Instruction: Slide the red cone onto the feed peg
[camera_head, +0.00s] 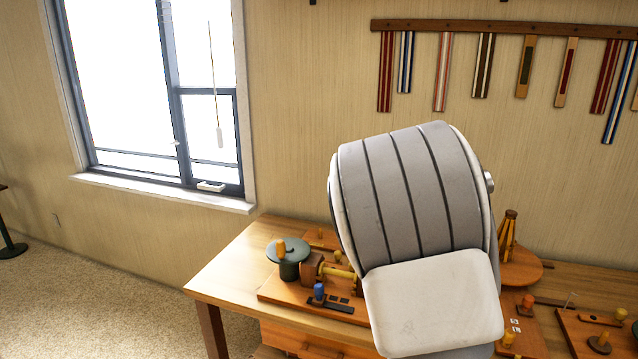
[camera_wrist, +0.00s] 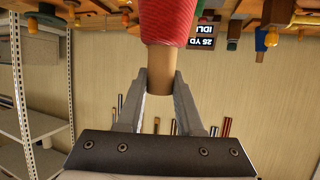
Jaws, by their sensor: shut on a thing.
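The red cone (camera_wrist: 168,22) is wound with red thread and has a bare tan core (camera_wrist: 160,62). It shows at the top of the wrist view, cut off by the picture's edge. My gripper (camera_wrist: 162,84) is shut on the tan core, with one finger on each side, and the red winding lies beyond the fingertips. In the head view my own arm hides the gripper and the cone. Several short pegs stand on the bench, among them a blue one (camera_head: 319,291). I cannot tell which is the feed peg.
The wooden bench (camera_head: 222,277) carries boards with fittings, a dark green round-topped stand (camera_head: 287,252) and a round wooden base (camera_head: 522,268). The wrist view, upside down, shows a dark sign (camera_wrist: 203,36) and a metal shelf rack (camera_wrist: 38,100). Strips hang from a wall rail (camera_head: 500,28).

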